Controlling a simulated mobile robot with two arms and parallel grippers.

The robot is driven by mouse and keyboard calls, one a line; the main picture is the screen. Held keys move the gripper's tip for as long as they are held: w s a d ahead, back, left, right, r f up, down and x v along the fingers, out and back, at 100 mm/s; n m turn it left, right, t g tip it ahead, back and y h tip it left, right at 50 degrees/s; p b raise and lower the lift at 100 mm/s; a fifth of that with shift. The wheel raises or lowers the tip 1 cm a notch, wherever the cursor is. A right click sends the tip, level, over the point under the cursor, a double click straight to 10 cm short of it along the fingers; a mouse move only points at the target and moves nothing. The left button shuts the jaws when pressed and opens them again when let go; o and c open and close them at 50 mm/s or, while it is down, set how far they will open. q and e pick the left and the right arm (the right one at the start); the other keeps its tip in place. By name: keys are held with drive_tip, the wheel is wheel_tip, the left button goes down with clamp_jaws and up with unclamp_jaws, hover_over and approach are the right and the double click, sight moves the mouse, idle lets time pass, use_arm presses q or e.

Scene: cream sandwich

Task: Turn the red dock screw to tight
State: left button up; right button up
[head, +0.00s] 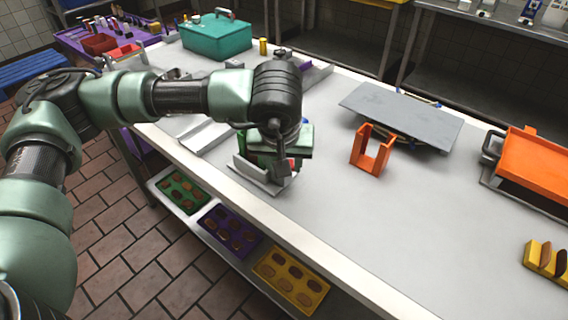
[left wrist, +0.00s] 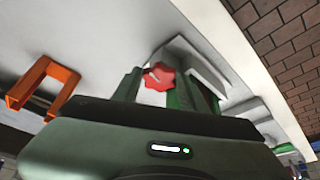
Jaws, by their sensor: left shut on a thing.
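The red dock screw (left wrist: 159,77) shows in the left wrist view as a red lobed knob with a pale slot mark. It sits between the green fingers of my left gripper (left wrist: 157,90), which is shut on it. In the head view my left gripper (head: 268,158) points down at a grey metal dock (head: 252,174) near the table's front edge; the fingertips are mostly hidden by the hand. The dock also shows behind the knob in the left wrist view (left wrist: 205,68). My right gripper is in neither view.
An orange U-shaped bracket (head: 371,152) stands to the right, before a grey raised plate (head: 402,115). A teal box (head: 216,36) is at the back left. An orange tray (head: 535,165) is at the right. The front-right tabletop (head: 410,220) is mostly clear.

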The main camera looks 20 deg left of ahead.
use_arm(q)
drive_tip(key=shift+r, duration=0.1)
drive_tip(key=o, duration=1.4)
drive_tip(key=shift+c, duration=0.2)
